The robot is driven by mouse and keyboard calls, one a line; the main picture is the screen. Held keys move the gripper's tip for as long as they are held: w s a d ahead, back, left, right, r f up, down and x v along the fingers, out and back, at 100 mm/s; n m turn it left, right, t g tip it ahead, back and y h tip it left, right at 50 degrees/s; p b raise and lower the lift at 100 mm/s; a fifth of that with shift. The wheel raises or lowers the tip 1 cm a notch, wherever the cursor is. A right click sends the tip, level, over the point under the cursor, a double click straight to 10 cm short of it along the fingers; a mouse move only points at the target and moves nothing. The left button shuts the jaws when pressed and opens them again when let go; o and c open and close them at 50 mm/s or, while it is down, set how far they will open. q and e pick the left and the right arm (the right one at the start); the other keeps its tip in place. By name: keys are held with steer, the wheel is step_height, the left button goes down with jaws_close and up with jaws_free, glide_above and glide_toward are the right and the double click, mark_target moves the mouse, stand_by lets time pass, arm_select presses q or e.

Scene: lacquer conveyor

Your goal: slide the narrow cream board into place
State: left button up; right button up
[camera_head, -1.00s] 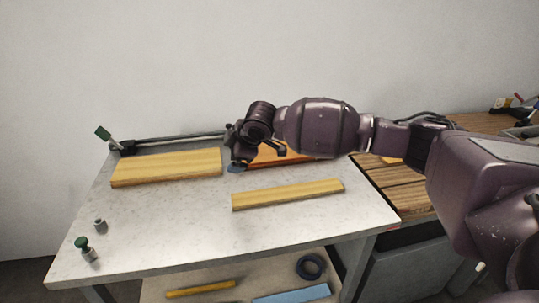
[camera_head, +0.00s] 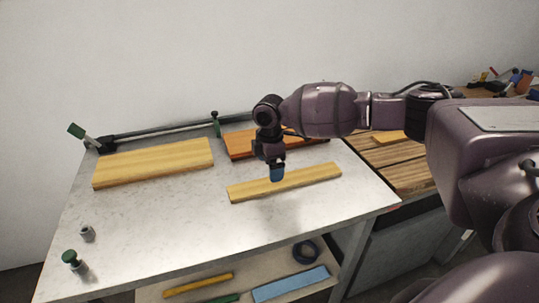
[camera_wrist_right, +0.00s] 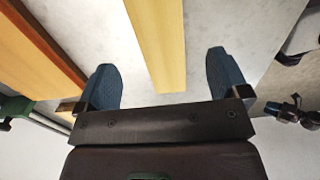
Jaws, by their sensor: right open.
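The narrow cream board (camera_head: 312,178) lies flat and slightly slanted on the grey-white worktop (camera_head: 190,222), in front of an orange board (camera_head: 240,145). My right gripper (camera_head: 277,174) is above the narrow board, its blue fingertips pointing down in front of the board's left-middle part. In the right wrist view the gripper (camera_wrist_right: 165,80) is open, and a cream board (camera_wrist_right: 158,40) runs between its two fingers without either finger touching it. I cannot tell how high the fingertips are above the worktop. My left gripper is not in view.
A wider cream board (camera_head: 155,163) lies at the left, near a dark rail (camera_head: 175,132) along the back edge. Green-topped clamps (camera_head: 215,122) stand on the rail. A grey peg (camera_head: 87,233) and a green knob (camera_head: 71,258) stand at front left.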

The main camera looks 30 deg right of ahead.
mark_target(286, 181)
step_height(286, 181, down, 6)
steer(key=shift+f+b, duration=0.25)
steer(key=shift+b, duration=0.15)
